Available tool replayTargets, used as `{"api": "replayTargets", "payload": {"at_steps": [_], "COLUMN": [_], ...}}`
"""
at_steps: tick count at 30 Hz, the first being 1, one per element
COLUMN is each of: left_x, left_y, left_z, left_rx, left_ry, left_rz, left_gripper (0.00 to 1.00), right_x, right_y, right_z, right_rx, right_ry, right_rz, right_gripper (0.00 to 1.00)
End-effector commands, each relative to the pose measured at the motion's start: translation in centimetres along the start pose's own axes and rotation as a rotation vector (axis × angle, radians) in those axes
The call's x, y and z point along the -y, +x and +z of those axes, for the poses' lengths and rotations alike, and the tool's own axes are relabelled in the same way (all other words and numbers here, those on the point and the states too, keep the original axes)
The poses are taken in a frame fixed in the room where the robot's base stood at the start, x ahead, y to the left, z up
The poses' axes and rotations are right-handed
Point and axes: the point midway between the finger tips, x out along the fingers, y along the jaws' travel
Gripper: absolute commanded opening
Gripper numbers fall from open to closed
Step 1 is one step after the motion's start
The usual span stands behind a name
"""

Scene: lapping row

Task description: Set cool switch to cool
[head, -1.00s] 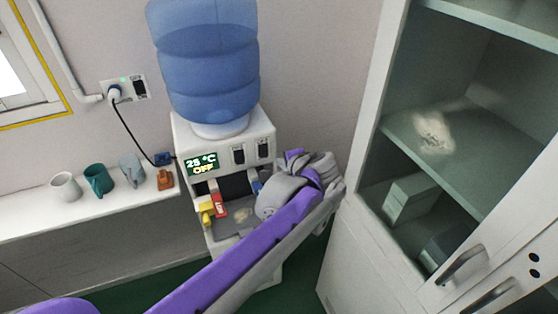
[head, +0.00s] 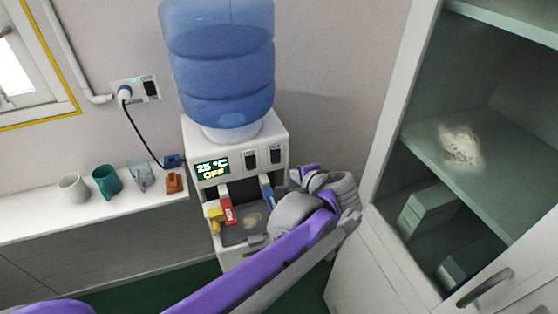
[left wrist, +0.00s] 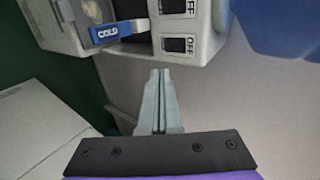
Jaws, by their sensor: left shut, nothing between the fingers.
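The white water dispenser (head: 236,130) stands against the wall with a blue bottle on top. Its display (head: 212,169) reads 25 °C and OFF. Two dark rocker switches sit beside it; the right one (head: 276,156) is above the blue tap (head: 267,190). In the left wrist view, the switch nearer the fingers (left wrist: 180,45) has an OFF label beside it, and the blue tap reads COLD (left wrist: 110,32). My left gripper (left wrist: 160,72) is shut and empty, its tips just short of the dispenser near that switch. My right gripper is not in view.
A glass-fronted cabinet (head: 390,235) stands close on the right. A white shelf (head: 30,222) on the left holds several cups. A black cord runs from the wall socket (head: 135,89). A red tap (head: 227,208) and a yellow part (head: 215,216) are on the dispenser's left.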

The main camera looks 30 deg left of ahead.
Motion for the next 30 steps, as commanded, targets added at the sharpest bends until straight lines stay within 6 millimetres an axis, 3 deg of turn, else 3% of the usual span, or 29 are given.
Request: {"api": "replayTargets", "payload": {"at_steps": [8,21,30], "left_x": [0.0,0.1,1.8], "left_y": [1.4,10.3,13.3], "left_z": [0.0,0.1,0.0], "left_rx": [0.001,0.002,0.000], "left_ry": [-0.001,-0.001,0.000], "left_rz": [0.001,-0.001,0.000], "left_gripper": [0.00,0.00,0.00], "right_x": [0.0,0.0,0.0], "right_y": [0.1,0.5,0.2], "right_z": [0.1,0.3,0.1], "right_rx": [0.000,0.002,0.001], "right_ry": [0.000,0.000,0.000], "right_rz": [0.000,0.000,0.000], "right_gripper": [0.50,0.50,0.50]}}
